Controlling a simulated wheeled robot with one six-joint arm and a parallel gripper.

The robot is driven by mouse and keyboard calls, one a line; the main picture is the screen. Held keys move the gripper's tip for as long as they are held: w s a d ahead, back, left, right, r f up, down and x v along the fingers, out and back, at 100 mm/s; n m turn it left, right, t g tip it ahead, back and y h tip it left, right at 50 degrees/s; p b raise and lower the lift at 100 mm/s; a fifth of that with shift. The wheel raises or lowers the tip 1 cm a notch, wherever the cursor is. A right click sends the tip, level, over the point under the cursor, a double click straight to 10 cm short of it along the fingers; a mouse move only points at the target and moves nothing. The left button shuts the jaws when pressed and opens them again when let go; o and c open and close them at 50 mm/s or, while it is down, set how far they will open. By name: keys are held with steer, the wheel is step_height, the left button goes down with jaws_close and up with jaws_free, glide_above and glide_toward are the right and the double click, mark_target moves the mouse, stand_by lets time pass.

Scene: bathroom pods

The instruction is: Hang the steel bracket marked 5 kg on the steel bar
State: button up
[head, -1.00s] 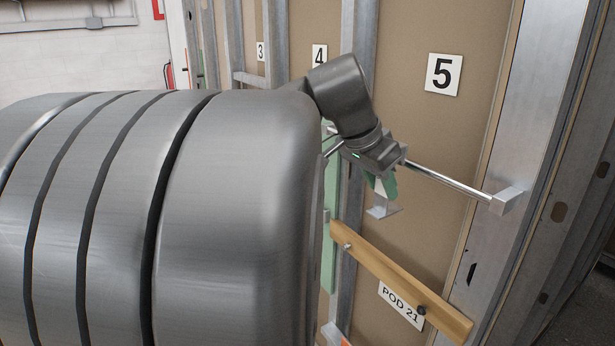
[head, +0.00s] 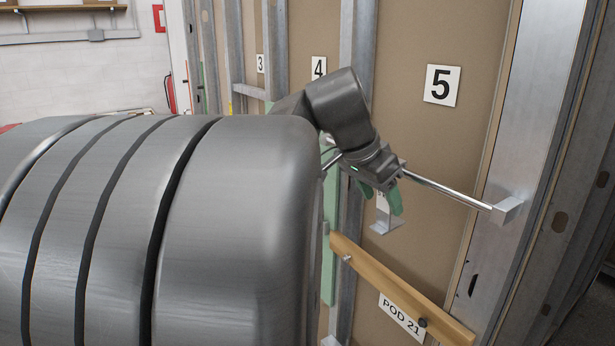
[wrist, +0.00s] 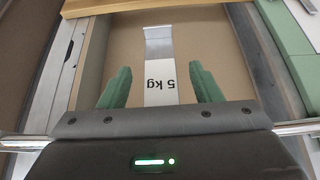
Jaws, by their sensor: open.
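The steel bar (head: 450,192) runs across the wall bay under the number 5; in the wrist view the bar (wrist: 22,142) shows on both sides of my gripper. The steel bracket (head: 386,226) hangs down at the bar with its flat foot at the bottom. Its white "5 kg" face, upside down in the picture, shows in the wrist view (wrist: 161,82). My gripper (head: 381,201) is at the bar, with its green fingers (wrist: 160,75) open on either side of the bracket, a gap on each side. The bracket's top, where it meets the bar, is hidden by my gripper.
A wooden rail (head: 400,290) with a "POD 21" sign (head: 402,318) lies below the bracket. The bar's right end meets a block (head: 508,210) on a metal stud. A metal stud (head: 355,130) stands left of the bay, behind my arm.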

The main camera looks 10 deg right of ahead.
steer(key=v, duration=1.3)
steer(key=shift+r, duration=0.2)
steer(key=shift+a, duration=0.1)
steer(key=x, duration=1.3)
steer(key=shift+f, duration=0.25)
steer(key=shift+d+r+p, duration=0.2)
steer(key=shift+r+p, duration=0.35)
